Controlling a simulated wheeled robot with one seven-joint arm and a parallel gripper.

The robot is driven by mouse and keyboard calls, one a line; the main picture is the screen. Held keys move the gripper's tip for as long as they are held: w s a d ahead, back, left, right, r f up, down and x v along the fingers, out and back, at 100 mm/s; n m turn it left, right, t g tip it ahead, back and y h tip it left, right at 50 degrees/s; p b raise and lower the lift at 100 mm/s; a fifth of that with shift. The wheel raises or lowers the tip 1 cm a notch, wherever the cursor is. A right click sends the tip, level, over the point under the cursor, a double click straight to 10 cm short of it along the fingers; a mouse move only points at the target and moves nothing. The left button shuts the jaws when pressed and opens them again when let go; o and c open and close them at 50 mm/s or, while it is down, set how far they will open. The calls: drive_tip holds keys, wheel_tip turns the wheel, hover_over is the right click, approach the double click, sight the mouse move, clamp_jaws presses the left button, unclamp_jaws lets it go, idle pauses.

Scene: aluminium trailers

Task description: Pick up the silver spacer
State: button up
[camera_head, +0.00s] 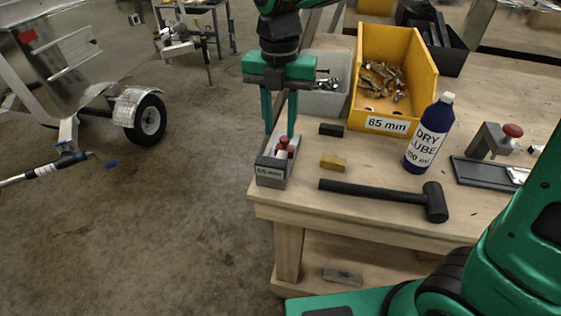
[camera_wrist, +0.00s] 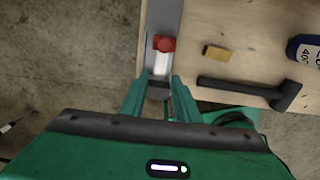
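My gripper (camera_head: 279,134) is open and points down above a small grey tray (camera_head: 271,182) at the table's left front corner. The tray holds red-topped pieces (camera_head: 284,143) and a pale piece (camera_head: 281,154). In the wrist view, my open fingertips (camera_wrist: 158,82) straddle the line of the tray, with nothing visibly gripped. I cannot tell surely whether that piece is the silver spacer.
A brass block (camera_head: 333,162), black block (camera_head: 331,130) and black mallet (camera_head: 385,192) lie right of the tray. A lube bottle (camera_head: 427,138) stands beyond. A yellow bin (camera_head: 432,80) and a grey bin (camera_head: 322,103) stand behind.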

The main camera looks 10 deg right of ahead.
sight(280, 159)
drive_tip(key=shift+s+f, duration=0.1)
drive_tip(key=shift+f, duration=4.7)
clamp_jaws()
